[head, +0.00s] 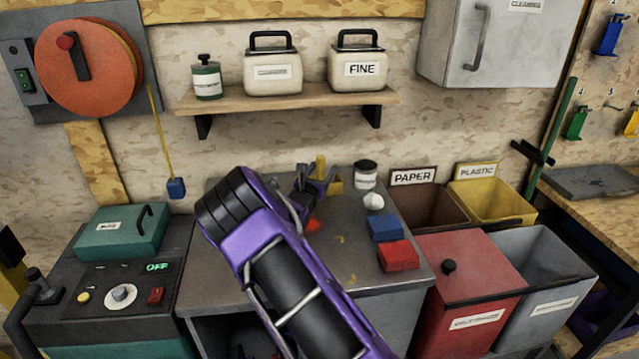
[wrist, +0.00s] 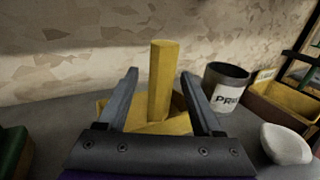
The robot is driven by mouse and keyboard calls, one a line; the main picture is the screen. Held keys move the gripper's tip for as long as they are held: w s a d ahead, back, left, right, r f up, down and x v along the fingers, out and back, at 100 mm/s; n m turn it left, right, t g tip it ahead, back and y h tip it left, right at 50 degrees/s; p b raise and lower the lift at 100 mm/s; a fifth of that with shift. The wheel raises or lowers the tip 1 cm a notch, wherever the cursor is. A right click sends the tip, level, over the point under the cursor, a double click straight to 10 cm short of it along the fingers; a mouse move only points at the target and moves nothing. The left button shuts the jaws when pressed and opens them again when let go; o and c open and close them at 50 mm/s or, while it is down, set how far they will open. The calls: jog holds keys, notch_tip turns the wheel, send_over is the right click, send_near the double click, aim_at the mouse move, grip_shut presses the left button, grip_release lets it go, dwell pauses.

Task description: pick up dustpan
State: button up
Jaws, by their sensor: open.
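The yellow dustpan (head: 335,186) is on the grey workbench against the back wall, partly hidden by my gripper. Its thick handle stands upright in the wrist view (wrist: 160,80), with the yellow pan part (wrist: 150,127) low behind my gripper's palm. My gripper (head: 322,184) is open and empty in front of it. In the wrist view the two fingers (wrist: 162,88) are on either side of the handle, with a gap on both sides. I cannot tell whether the fingertips reach past the handle in depth.
A labelled pot (head: 365,175), a white lump (head: 373,201), a blue block (head: 385,228) and a red block (head: 398,255) sit to the right on the bench. A small orange-red thing (head: 313,226) lies near my arm. A shelf (head: 290,100) with canisters hangs above.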

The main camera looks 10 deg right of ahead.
jog(key=shift+x, duration=1)
grip_shut()
